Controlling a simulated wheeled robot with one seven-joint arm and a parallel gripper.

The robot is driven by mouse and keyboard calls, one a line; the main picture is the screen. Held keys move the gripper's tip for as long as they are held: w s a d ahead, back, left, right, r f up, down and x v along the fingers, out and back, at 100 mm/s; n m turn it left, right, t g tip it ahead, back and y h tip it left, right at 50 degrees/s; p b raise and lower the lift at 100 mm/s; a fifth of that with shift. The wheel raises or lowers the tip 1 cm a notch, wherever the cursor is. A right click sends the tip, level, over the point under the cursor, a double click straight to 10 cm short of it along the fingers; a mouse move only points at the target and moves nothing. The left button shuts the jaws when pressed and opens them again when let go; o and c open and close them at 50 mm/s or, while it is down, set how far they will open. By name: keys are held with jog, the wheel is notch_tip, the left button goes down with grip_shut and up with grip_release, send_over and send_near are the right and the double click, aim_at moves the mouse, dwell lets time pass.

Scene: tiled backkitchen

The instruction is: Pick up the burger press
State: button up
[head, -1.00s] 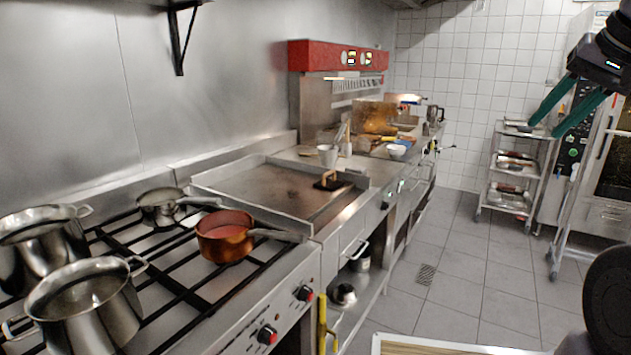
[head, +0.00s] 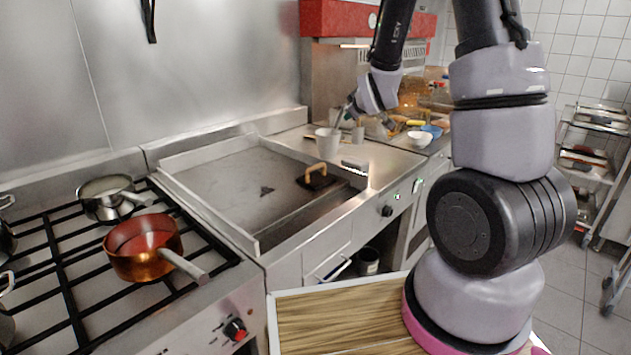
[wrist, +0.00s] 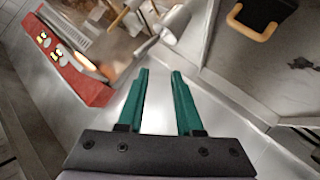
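The burger press is a dark flat plate with a tan arched handle (head: 316,174). It lies on the flat griddle (head: 215,185), near its right side. In the wrist view the press (wrist: 262,18) shows at the top right, partly cut off by the frame edge. My gripper (wrist: 160,75) has two green fingers that stand apart with nothing between them. It is above the counter to the right of the griddle, off to one side of the press and not touching it. In the head view my arm mostly hides the fingers.
A bowl (head: 419,139) and other kitchen items are farther back. A copper pan (head: 143,247) sits on the stove at left. A raised metal rim (head: 200,218) borders the griddle.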

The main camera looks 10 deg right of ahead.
jog(key=w+a+f+n+t+y, duration=0.1)
jog(key=w+a+f+n+t, duration=0.15)
jog(key=f+n, duration=0.6)
jog(key=n+y, duration=0.4)
jog(key=n, duration=0.2)
send_near(318, 167)
jog(key=x, duration=0.3)
jog(key=shift+w, duration=0.15)
jog(key=x, duration=0.5)
jog(key=shift+a+f, duration=0.1)
jog(key=shift+a, duration=0.05)
jog(key=shift+x, duration=2.75)
grip_shut()
